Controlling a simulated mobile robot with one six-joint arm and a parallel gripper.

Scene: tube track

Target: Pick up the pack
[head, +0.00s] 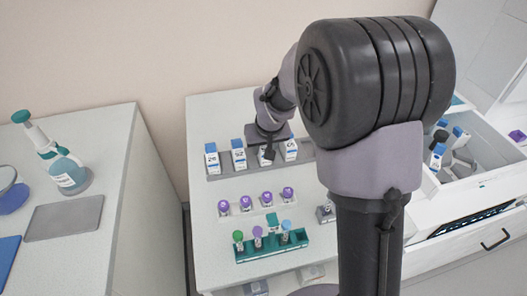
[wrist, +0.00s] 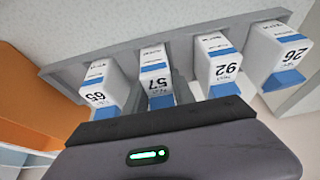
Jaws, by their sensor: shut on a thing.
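Several white packs with blue bands and printed numbers stand in a row on a grey tray (head: 225,174). In the wrist view they read 65 (wrist: 98,88), 57 (wrist: 155,80), 92 (wrist: 218,65) and 26 (wrist: 278,60), upside down. My gripper (head: 268,154) reaches down at the row from behind. It is shut on the pack marked 57, with a finger showing beside it in the wrist view. That pack is in line with its neighbours; whether it touches the tray is unclear. In the head view my gripper mostly hides it.
In front of the tray are a row of purple-capped tubes (head: 247,203) and a green rack (head: 262,254) with coloured caps. A filled open drawer (head: 493,166) is at right. Neighbouring packs stand close on both sides.

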